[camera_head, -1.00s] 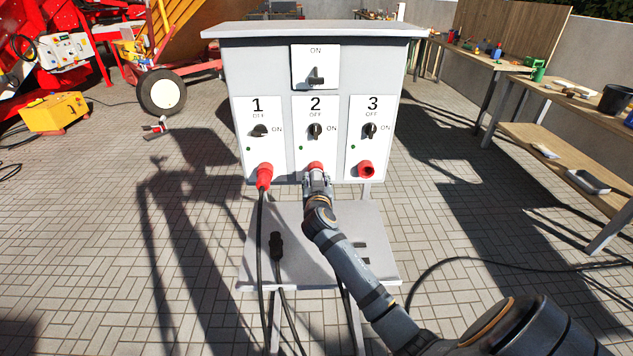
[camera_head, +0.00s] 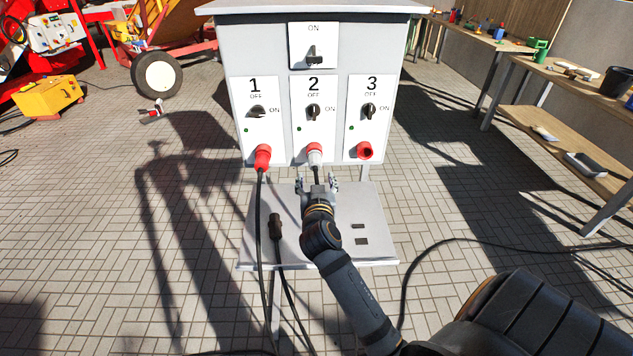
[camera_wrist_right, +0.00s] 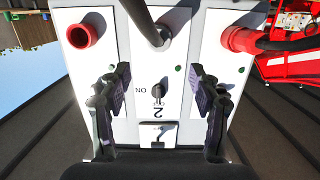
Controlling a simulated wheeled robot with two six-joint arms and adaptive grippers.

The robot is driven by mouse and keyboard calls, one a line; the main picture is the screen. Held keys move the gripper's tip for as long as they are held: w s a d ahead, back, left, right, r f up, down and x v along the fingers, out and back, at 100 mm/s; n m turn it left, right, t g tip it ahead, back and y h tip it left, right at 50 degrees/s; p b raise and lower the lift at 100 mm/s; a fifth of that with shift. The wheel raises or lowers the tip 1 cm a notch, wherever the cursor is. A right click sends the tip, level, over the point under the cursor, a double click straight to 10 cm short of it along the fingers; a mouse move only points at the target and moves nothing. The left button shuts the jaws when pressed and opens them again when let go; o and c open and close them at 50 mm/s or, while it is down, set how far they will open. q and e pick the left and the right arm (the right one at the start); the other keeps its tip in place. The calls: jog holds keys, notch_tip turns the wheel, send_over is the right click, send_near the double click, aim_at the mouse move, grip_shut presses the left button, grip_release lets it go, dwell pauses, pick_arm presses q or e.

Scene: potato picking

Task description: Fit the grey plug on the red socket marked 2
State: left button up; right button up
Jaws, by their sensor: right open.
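The grey plug (camera_head: 316,158) sits at the red socket marked 2 (camera_head: 314,146), with its cable hanging down from it. It appears seated, but its depth is hard to tell. In the right wrist view the grey plug (camera_wrist_right: 158,36) shows at the top middle. My right gripper (camera_head: 317,183) is open and empty, below and in front of the plug, clear of it. Its two fingers (camera_wrist_right: 160,85) stand wide apart in the wrist view, with the panel beyond them. My left gripper is not in view.
A red plug (camera_head: 262,158) with a cable is in socket 1. Socket 3 (camera_head: 365,151) is empty. A dark plug (camera_head: 275,226) is over the grey lower shelf (camera_head: 345,215). Switches sit above the sockets. Workbenches (camera_head: 560,110) stand at right; a yellow box (camera_head: 48,97) is at left.

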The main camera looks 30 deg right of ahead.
jog(key=shift+s+a+r, duration=0.1)
jog(key=shift+s+a, duration=0.1)
jog(key=shift+s, duration=0.25)
dwell(0.4)
jog(key=s+a+f+n+g+y, duration=0.4)
jog(key=s+a+f+g, duration=0.1)
jog(key=s+f, duration=0.5)
jog(key=s+a+f+n+g+y, duration=0.4)
jog(key=s+f, duration=0.3)
jog(key=s, duration=0.6)
jog(key=s+d+f+m+g, duration=0.1)
jog(key=d+f, duration=0.1)
jog(key=f, duration=1.2)
jog(key=s+d+f+g, duration=0.1)
jog(key=f+g, duration=0.1)
jog(key=f, duration=1.2)
jog(key=s+d+f, duration=0.1)
jog(key=s+f, duration=1.4)
jog(key=s, duration=0.3)
jog(key=shift+g, duration=0.3)
